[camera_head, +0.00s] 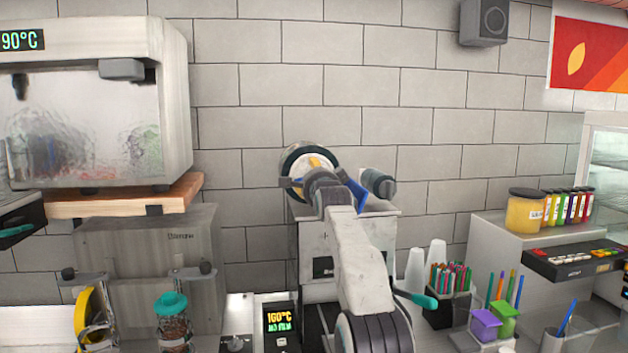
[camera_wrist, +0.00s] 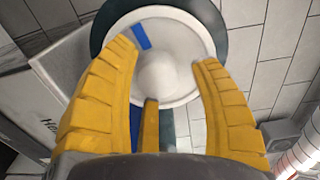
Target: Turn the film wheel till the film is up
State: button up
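The film wheel (camera_head: 296,157) is a pale disc with a dark rim on top of the sealing machine (camera_head: 313,243). In the wrist view the wheel (camera_wrist: 190,35) fills the upper middle, with a round central hub and a blue mark at its upper left. My gripper (camera_wrist: 165,65) has its yellow fingers spread in front of the wheel's face, with gaps between them and the hub. Whether a fingertip touches the disc is unclear. In the head view my gripper (camera_head: 316,163) overlaps the wheel, and my arm hides much of the machine. The machine's display (camera_head: 281,322) reads 160°C and appears to say NO FILM.
A dark-ended roller (camera_head: 378,184) sits right of the wheel. White cups (camera_head: 415,270) and a straw holder (camera_head: 447,306) stand right of my arm. A teal-lidded jar (camera_head: 172,325) is at the lower left. The tiled wall (camera_head: 330,80) is behind.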

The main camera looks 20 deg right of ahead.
jog(key=shift+o, duration=0.5)
jog(key=shift+d+f, duration=0.1)
jog(key=shift+s, duration=0.2)
jog(key=v, duration=1.1)
jog(key=shift+s, duration=0.3)
